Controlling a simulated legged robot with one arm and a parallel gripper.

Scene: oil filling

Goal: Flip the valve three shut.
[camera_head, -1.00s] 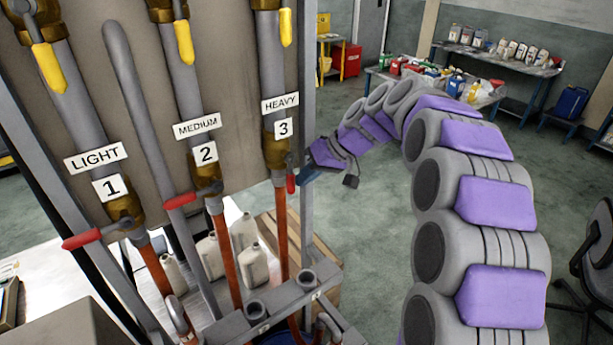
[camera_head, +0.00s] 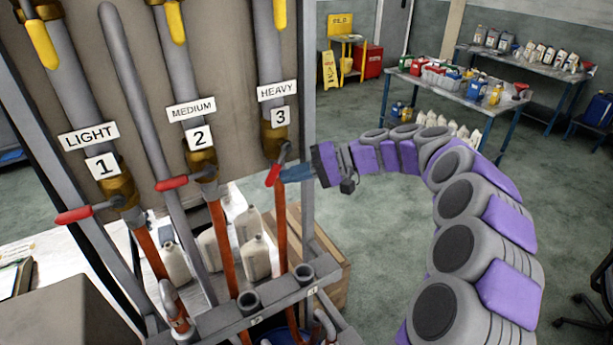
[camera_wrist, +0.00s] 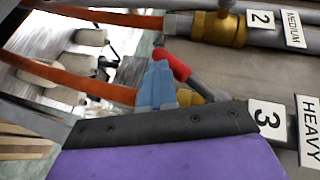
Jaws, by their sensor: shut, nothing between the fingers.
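Valve three is the brass valve (camera_head: 274,138) under the HEAVY label and the number 3 plate. Its red handle (camera_head: 273,174) slants down and to the left, away from straight along the pipe. My gripper (camera_head: 288,174), with blue fingers, is shut and empty. It is at the right side of the handle, close against it; I cannot tell whether they touch. In the wrist view the blue fingertips (camera_wrist: 158,72) are beside the red handle (camera_wrist: 172,64), and the valve three body is mostly hidden behind my gripper.
Valve one's red handle (camera_head: 74,215) and valve two's red handle (camera_head: 172,183) both point left, crosswise to their pipes. Orange hoses run down into a grey rack (camera_head: 248,318). Pale bottles (camera_head: 256,258) stand behind the hoses.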

